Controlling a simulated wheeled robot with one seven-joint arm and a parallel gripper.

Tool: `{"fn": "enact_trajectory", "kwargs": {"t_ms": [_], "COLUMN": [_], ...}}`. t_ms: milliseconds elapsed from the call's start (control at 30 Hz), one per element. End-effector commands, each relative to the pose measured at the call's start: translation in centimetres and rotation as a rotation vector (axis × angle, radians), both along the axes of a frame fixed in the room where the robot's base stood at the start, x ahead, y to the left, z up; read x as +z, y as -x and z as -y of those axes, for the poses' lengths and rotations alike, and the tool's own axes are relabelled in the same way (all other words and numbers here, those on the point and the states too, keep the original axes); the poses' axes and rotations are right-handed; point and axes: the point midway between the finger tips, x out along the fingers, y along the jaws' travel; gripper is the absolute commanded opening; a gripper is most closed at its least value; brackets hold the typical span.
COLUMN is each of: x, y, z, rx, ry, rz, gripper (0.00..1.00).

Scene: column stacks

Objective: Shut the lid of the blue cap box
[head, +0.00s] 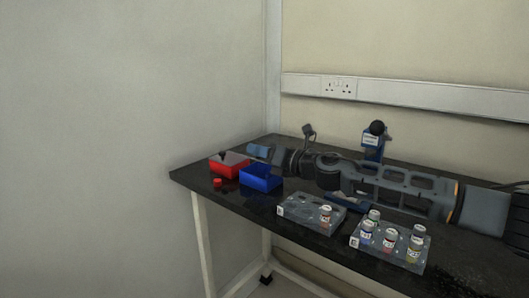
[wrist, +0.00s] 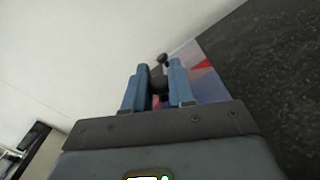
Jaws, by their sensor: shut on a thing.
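The blue cap box (head: 261,183) stands on the dark bench near its left end, with its inside visible from above. Its lid cannot be made out clearly in the head view. My gripper (head: 251,149) is behind the boxes, its blue fingers reaching left. In the wrist view the fingers (wrist: 158,70) are shut on a small dark piece (wrist: 158,82), which looks like a lid knob. A reddish and bluish surface lies just beyond and right of the fingers. The fingers hide part of what they hold.
A red box (head: 229,170) with a clear, dark-knobbed lid stands left of the blue box, with a red cap (head: 217,182) in front. Racks (head: 296,210) (head: 364,246) with vials stand to the right. A blue device (head: 373,145) stands behind my arm.

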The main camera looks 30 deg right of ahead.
Motion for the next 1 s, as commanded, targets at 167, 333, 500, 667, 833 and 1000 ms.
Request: {"fn": "enact_trajectory", "kwargs": {"t_ms": [167,333,500,667,833,1000], "x": [0.0,0.0,0.0,0.0,0.1,0.1], "y": [0.0,0.0,0.0,0.0,0.7,3.0], "z": [0.1,0.1,0.1,0.1,0.4,1.3], "rx": [-0.001,-0.002,-0.001,-0.001,-0.002,-0.004], "ry": [0.0,-0.001,-0.001,-0.001,-0.001,-0.001], "rz": [0.0,-0.001,-0.001,-0.001,0.0,0.0], "gripper": [0.0,0.32,0.46,0.46,0.46,0.46]}}
